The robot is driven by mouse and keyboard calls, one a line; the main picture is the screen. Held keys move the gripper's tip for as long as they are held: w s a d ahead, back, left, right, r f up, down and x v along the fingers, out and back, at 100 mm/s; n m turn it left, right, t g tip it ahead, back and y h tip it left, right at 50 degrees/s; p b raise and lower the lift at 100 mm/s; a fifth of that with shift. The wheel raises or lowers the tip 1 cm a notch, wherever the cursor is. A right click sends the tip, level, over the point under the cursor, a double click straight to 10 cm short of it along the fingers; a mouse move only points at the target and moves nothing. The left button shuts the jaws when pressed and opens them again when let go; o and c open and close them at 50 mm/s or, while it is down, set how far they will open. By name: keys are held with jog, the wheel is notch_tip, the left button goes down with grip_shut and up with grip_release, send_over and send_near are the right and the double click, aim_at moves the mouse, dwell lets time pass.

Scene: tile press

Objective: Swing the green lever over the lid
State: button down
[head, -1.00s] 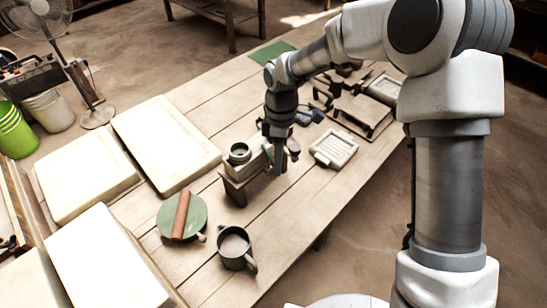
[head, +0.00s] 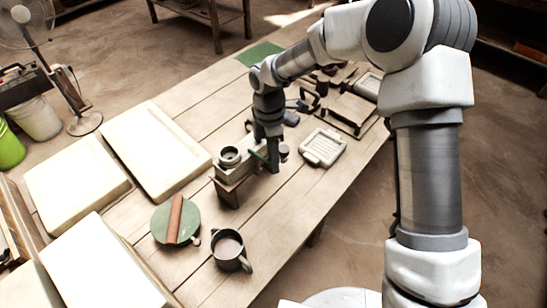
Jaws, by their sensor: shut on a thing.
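The tile press (head: 234,171) is a pale grey-green block on a brown wooden stand near the middle of the table, with a dark round cup (head: 230,156) on top. The green lever (head: 259,155) shows as a short green bar at the press's right end, partly hidden by my gripper. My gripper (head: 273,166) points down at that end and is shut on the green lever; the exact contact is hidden. I cannot clearly make out the lid, which seems to be the pale top of the press.
A green disc (head: 190,232) with a brown roller (head: 175,219) and a dark mug (head: 229,262) stand in front. Pale slabs (head: 155,150) lie to the left. A pale ribbed tray (head: 323,147) is right of my gripper. Dark tools lie behind. The table's front right is clear.

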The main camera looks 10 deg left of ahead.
jog(key=shift+a+r, duration=0.15)
jog(key=shift+a, duration=0.2)
jog(key=c, duration=0.5)
grip_release()
jog(key=shift+c, duration=0.2)
jog(key=shift+d, duration=0.1)
notch_tip(320, 180, up, 17)
jog(key=w+a+p, duration=0.1)
jog(key=w, duration=0.1)
jog(key=shift+w+a, duration=0.3)
jog(key=shift+w, duration=0.1)
